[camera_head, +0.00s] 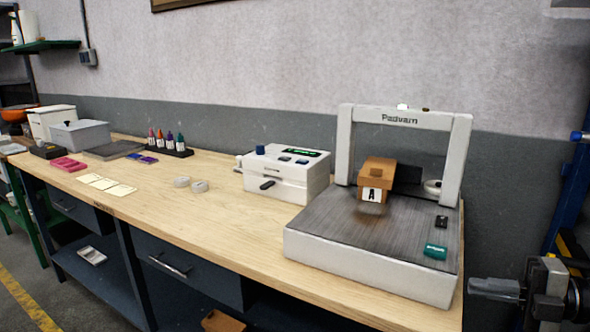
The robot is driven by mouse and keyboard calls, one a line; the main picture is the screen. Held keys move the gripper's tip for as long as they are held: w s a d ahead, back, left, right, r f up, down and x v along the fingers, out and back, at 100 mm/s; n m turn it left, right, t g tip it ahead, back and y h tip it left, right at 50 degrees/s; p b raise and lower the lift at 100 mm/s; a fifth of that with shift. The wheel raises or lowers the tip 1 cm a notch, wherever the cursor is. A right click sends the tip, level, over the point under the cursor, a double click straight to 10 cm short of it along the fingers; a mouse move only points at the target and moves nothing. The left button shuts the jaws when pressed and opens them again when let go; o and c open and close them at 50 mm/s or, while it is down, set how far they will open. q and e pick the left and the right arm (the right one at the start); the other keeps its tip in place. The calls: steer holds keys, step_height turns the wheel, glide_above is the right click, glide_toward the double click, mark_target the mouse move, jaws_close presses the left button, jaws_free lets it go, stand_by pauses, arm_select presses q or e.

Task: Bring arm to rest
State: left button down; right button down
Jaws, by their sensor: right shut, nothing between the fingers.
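My right gripper (492,289) is at the lower right edge of the picture, beside the right end of the workbench (190,222). Its dark and silver fingers point left and are closed with nothing between them. It is apart from the bench and from the white-framed machine on it. The rest of my right arm is mostly cut off by the picture edge. My left gripper and left arm do not show.
The machine (368,276) marked "Padvam" stands at the bench's right end, with an orange-brown block labelled A (375,180) on its plate. A white box device (285,172) stands left of it. Bottles (168,143) and grey boxes (80,134) are farther left. Bare wood lies along the front.

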steer(key=w+d+r+m+t+h, duration=0.8)
steer(key=w+d+m+t+h, duration=0.15)
steer(key=d+m+t, duration=0.35)
steer(key=d+f+m+g+h, duration=0.5)
steer(key=d+f+m+h, duration=0.4)
steer(key=d+m+h, duration=0.15)
steer(key=s+a+f+g+y, duration=0.15)
steer(key=s+a+f, duration=0.35)
steer(key=a+f, duration=0.5)
steer(key=s+a+f+g+y, duration=0.1)
steer(key=s+a+f+y, duration=0.3)
steer(key=a+f, duration=0.65)
steer(key=s+a+f+m+g+y, duration=0.1)
steer(key=s+a+f, duration=0.1)
steer(key=s+a, duration=0.7)
steer(key=s+a+f+m+g+y, duration=0.1)
steer(key=s+a+f+m+y, duration=0.1)
steer(key=s+a, duration=0.7)
steer(key=shift+s+a+f+g, duration=0.25)
steer(key=shift+a+f+g, duration=0.1)
steer(key=shift+a, duration=0.55)
